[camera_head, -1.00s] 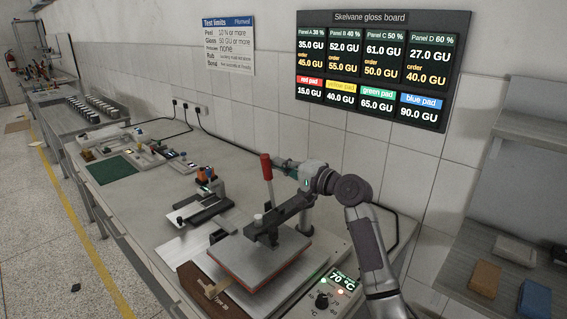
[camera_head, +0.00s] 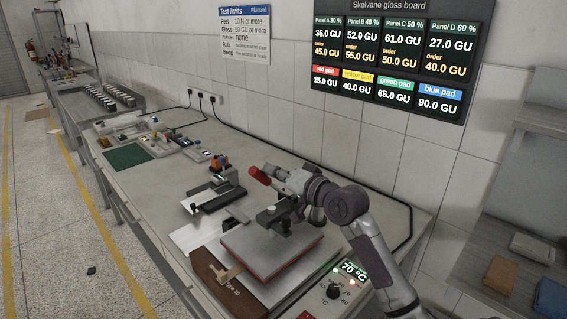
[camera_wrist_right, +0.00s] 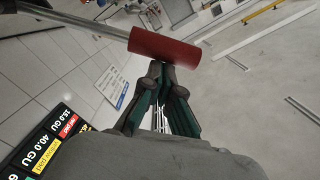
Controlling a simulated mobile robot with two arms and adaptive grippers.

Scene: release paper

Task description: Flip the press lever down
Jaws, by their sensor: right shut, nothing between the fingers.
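The press (camera_head: 272,245) stands on the bench with a flat plate over its base. Its lever has a red grip (camera_head: 259,176), which is tilted over to the left and slightly up; the rod is mostly hidden by my right gripper (camera_head: 273,174). In the right wrist view the red grip (camera_wrist_right: 165,47) lies across just beyond the fingertips (camera_wrist_right: 165,72), with its metal rod (camera_wrist_right: 80,22) running off to the upper left. My right gripper is shut and empty, against or very near the grip; exact contact is unclear. My left gripper is out of view.
A control box (camera_head: 345,285) reading 70 °C sits right of the press. A small black-and-grey fixture (camera_head: 215,192) stands behind it to the left. A green mat (camera_head: 127,156) lies farther along the bench. A shelf (camera_head: 480,255) with colored blocks is at right.

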